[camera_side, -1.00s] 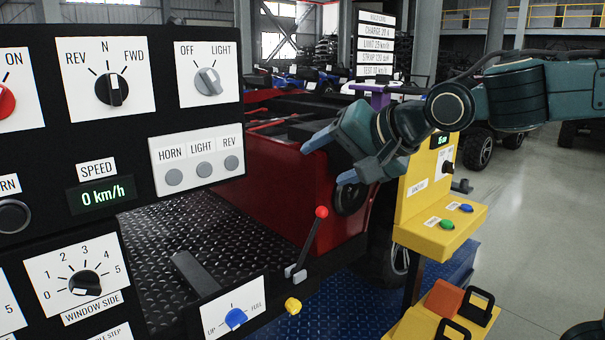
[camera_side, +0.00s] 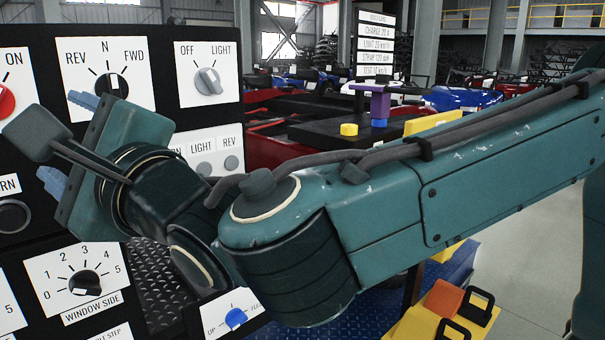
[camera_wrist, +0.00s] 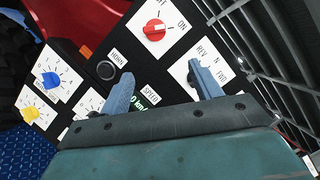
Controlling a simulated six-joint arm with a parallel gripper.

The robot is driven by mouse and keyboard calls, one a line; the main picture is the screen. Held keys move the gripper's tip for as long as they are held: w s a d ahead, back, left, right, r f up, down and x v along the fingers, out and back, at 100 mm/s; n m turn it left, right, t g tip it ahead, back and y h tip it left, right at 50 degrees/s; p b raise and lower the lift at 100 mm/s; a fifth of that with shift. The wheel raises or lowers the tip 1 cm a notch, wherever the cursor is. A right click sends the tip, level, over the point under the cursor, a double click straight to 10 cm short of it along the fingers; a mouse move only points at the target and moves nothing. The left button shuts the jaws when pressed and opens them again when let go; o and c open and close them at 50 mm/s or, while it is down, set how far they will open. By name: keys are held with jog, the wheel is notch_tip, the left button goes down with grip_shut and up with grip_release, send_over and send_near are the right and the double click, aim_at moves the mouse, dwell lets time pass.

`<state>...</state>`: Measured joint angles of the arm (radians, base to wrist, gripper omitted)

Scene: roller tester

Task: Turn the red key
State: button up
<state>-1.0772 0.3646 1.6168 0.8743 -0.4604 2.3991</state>
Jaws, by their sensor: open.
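The red key (camera_wrist: 154,30) is a round red knob with a pale mark on a white plate labelled ON. It sits near the top of the wrist view, ahead of my fingertips and between their lines. In the side view only part of the red key (camera_side: 4,100) shows at the left edge. My gripper (camera_wrist: 160,69) is open, with two blue fingers apart and nothing between them. In the side view my gripper (camera_side: 56,135) is in front of the black panel. It appears apart from the key, but the exact distance is unclear.
A REV-N-FWD knob (camera_side: 112,86) and an OFF-LIGHT knob (camera_side: 208,81) are on the same panel. A round black button (camera_wrist: 105,69) marked HORN lies near one finger. The window knob (camera_side: 85,283) is below. My arm hides the red lever and much of the yellow stand.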

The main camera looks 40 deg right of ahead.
jog(key=shift+s+a+r+y, duration=0.1)
jog(key=shift+s+a+y, duration=0.2)
jog(key=shift+a, duration=0.25)
jog(key=shift+s+a+y, duration=0.2)
jog(key=shift+s+a, duration=0.05)
jog(key=shift+a, duration=0.25)
jog(key=shift+w, duration=0.15)
jog(key=x, duration=1.3)
jog(key=shift+w, duration=0.2)
jog(key=shift+r, duration=0.15)
